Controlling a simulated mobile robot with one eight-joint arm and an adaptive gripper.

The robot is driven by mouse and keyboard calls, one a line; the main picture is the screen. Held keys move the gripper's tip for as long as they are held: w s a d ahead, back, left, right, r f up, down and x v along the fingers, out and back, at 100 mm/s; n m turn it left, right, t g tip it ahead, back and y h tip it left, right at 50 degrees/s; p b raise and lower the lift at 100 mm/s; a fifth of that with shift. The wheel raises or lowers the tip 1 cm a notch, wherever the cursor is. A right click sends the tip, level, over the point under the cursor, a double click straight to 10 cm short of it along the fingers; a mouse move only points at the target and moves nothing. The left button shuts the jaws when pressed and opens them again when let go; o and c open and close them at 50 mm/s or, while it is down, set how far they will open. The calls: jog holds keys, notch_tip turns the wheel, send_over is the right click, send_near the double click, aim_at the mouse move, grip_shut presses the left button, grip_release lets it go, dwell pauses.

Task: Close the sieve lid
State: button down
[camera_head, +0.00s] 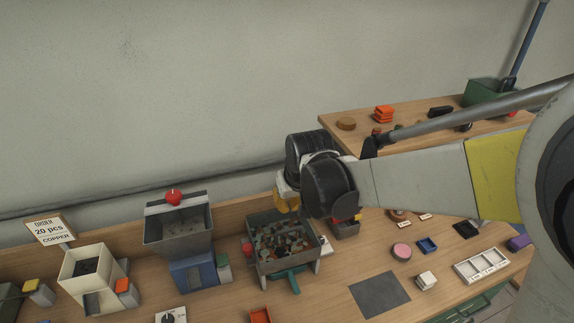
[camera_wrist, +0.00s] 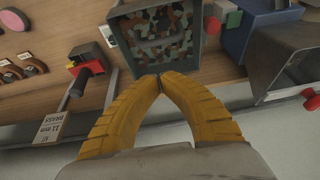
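The open grey tray (camera_head: 285,247) of mixed brown, grey and green pieces looks like the sieve; a teal handle (camera_head: 286,280) sits at its front. I cannot clearly make out its lid. The tray also shows in the wrist view (camera_wrist: 118,38), upside down relative to the head view. My gripper (camera_wrist: 159,80) has its two yellow fingers curved together, tips meeting, with nothing visible between them. The tips overlap the tray's back edge in the wrist view; contact cannot be told. In the head view my gripper (camera_head: 287,202) is above the tray's back, partly hidden by my wrist.
A grey hopper (camera_head: 178,232) with a red knob (camera_head: 173,197) stands left of the tray on a blue base (camera_head: 193,272). A small red-and-black device (camera_wrist: 87,70) stands on the other side. A cream bin (camera_head: 88,275) is farther left. The wall is close behind.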

send_over(292, 239)
jog(key=w, duration=0.2)
jog(key=shift+s+a+f+b, duration=0.1)
jog(key=shift+s+f+b, duration=0.1)
jog(key=shift+f, duration=0.85)
jog(key=shift+s+a+f+b, duration=0.1)
jog(key=shift+f+b, duration=0.1)
jog(key=shift+f, duration=0.85)
jog(key=shift+t, duration=0.7)
jog(key=f+b, duration=0.1)
jog(key=s+f+b, duration=0.1)
jog(key=f+b, duration=0.1)
jog(key=shift+s+d+f+b, duration=0.25)
jog(key=shift+s+f+b, duration=0.05)
jog(key=shift+s+b, duration=0.1)
jog(key=shift+r, duration=0.15)
